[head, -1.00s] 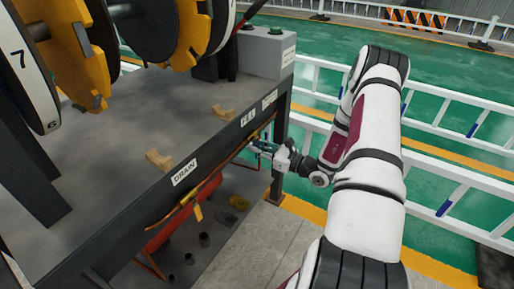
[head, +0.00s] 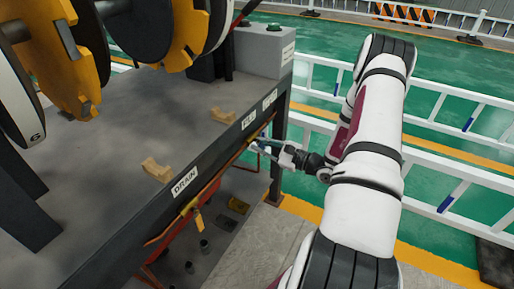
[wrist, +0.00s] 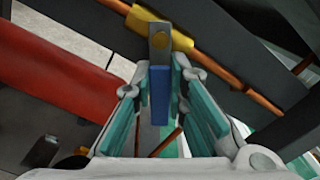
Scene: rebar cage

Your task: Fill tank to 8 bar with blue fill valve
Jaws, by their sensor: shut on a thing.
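The blue fill valve handle (wrist: 159,95) stands upright between my fingers in the wrist view, below a yellow fitting (wrist: 162,33) on a copper-coloured pipe. My gripper (wrist: 160,72) has its teal pads on either side of the handle and is shut on it. In the head view my gripper (head: 260,144) is at the bench's front edge, below the FILL label (head: 249,121); the handle is too small to make out there. The red tank (wrist: 60,85) lies left in the wrist view and shows partly under the bench in the head view. No pressure gauge is readable.
The grey bench (head: 105,165) carries large yellow and black wheels and wooden blocks (head: 157,170). A DRAIN label (head: 185,181) is on its front edge, with a yellow handle (head: 197,217) below. White railings (head: 450,105) stand to the right, behind my arm.

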